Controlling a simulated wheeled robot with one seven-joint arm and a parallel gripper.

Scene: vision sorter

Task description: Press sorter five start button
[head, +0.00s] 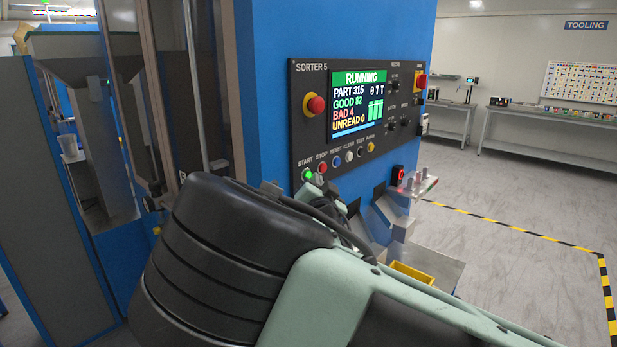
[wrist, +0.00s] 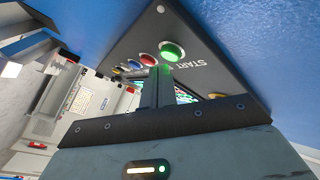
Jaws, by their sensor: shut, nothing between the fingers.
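The Sorter 5 panel (head: 345,140) is a black plate on a blue cabinet. Its green start button (head: 308,174) is at the lower left of the button row, under the START label, and looks lit. In the wrist view the green button (wrist: 172,52) is just beyond the fingertips. My gripper (wrist: 159,70) is shut and empty, its tips at or very near the button's lower edge. I cannot tell whether they touch it. In the head view my arm mostly hides the gripper. The screen (head: 358,103) reads RUNNING, part 315, good 82, bad 4, unread 0.
A red stop button (head: 322,168) sits right beside start, followed by several other buttons. A large red emergency knob (head: 315,104) is above. A yellow bin (head: 412,273) and metal chutes stand below right. Open floor lies to the right, past striped tape.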

